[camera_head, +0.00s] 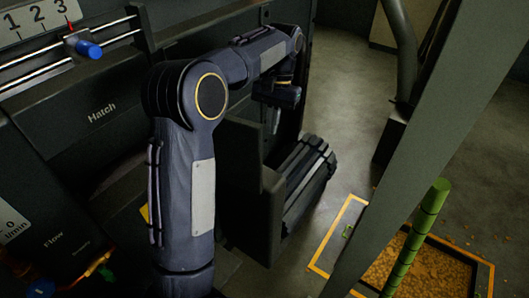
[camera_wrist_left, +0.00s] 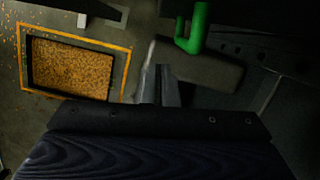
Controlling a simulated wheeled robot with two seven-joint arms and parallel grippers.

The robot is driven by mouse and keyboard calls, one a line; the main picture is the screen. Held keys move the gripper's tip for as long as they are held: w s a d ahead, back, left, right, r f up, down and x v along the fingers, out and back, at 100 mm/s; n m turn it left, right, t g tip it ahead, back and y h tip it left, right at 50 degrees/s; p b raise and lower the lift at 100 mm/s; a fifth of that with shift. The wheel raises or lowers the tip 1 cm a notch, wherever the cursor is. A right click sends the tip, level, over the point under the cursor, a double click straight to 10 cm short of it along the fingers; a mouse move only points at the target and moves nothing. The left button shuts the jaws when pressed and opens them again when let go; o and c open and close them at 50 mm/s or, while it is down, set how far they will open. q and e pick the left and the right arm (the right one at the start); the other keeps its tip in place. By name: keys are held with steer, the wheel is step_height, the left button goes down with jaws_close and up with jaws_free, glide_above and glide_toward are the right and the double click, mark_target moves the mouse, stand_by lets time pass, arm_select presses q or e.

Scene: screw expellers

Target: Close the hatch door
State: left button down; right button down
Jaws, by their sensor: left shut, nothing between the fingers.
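The dark panel marked "Hatch" (camera_head: 101,112) is on the machine at the left in the head view. I cannot tell for certain which surface is the hatch door or how far it stands open. My left arm reaches over the machine. My left gripper (camera_head: 277,120) points down above dark machine parts at the centre, its tips small and dim. In the wrist view the left gripper (camera_wrist_left: 168,88) is shut and empty. A green bent handle (camera_wrist_left: 193,35) on a dark part is just beyond it, apparently apart from the fingers. My right gripper is out of view.
A slider with a blue knob (camera_head: 88,49) runs under a 1-2-3 scale. A dark ribbed part (camera_head: 308,178) stands right of centre. A yellow-edged floor tray (camera_head: 484,276) holds orange-brown bits. A green segmented pole (camera_head: 415,238) and a grey post (camera_head: 440,115) are at the right.

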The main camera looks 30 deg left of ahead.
mark_target(237, 142)
arm_select(q)
steer(key=s+f, duration=0.5)
steer(key=shift+s+d+f, duration=0.2)
steer(key=shift+d, duration=0.1)
